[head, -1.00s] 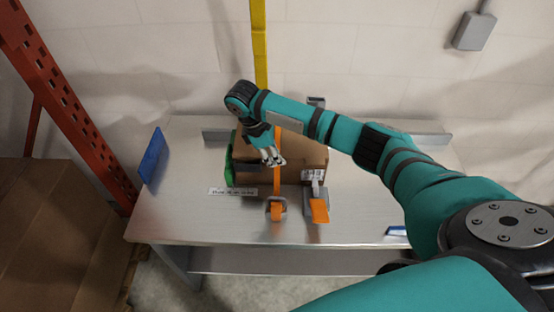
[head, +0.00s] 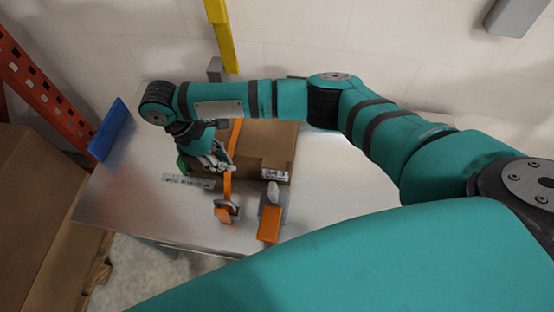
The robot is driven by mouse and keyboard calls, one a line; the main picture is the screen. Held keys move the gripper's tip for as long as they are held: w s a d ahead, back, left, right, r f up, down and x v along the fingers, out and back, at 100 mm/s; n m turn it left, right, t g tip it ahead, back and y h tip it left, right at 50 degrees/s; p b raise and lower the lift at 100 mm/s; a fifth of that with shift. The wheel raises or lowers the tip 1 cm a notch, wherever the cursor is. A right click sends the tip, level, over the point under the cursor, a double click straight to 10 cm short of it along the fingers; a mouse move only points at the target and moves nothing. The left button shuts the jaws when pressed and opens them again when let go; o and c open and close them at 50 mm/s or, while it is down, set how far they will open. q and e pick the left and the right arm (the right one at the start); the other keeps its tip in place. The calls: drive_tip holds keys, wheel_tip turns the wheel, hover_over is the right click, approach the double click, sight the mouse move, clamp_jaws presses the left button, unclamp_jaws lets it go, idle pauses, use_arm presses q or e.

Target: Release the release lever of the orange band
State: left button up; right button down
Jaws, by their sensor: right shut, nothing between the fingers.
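A brown cardboard box (head: 268,142) lies on the metal table. An orange band (head: 235,135) runs over the box and down its front to a grey buckle (head: 234,207) with an orange piece (head: 222,216) on the table. To its right stands a grey fitting (head: 273,199) with an orange flap (head: 269,224); which orange part is the release lever I cannot tell for sure. My right gripper (head: 224,166) is shut and empty by the box's left front, beside the band and above the buckle. It hides part of the box; whether it touches the band is unclear. My left gripper is not in view.
A blue panel (head: 108,130) stands on the table's left edge. A yellow post (head: 221,35) rises behind. The table's front left is bare.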

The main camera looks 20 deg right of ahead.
sight(274, 193)
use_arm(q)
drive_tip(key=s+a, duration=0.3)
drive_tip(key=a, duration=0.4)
use_arm(e)
drive_tip(key=p+x, duration=0.1)
drive_tip(key=x, duration=0.2)
drive_tip(key=p+x, duration=0.1)
drive_tip(key=x, duration=0.2)
drive_tip(key=p+x, duration=0.1)
drive_tip(key=x, duration=0.2)
drive_tip(key=shift+s+a, duration=0.3)
drive_tip(key=shift+a, duration=0.1)
drive_tip(key=d+p, duration=0.1)
drive_tip(key=s+d+p, duration=0.1)
drive_tip(key=shift+s+d+r+p, duration=0.1)
drive_tip(key=shift+s+d+p, duration=0.2)
drive_tip(key=shift+s+d, duration=0.35)
drive_tip(key=shift+d, duration=0.05)
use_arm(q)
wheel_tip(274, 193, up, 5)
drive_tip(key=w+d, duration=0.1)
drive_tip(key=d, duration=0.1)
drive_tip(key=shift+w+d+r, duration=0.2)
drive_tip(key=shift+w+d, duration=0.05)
use_arm(e)
drive_tip(key=shift+w+a, duration=0.1)
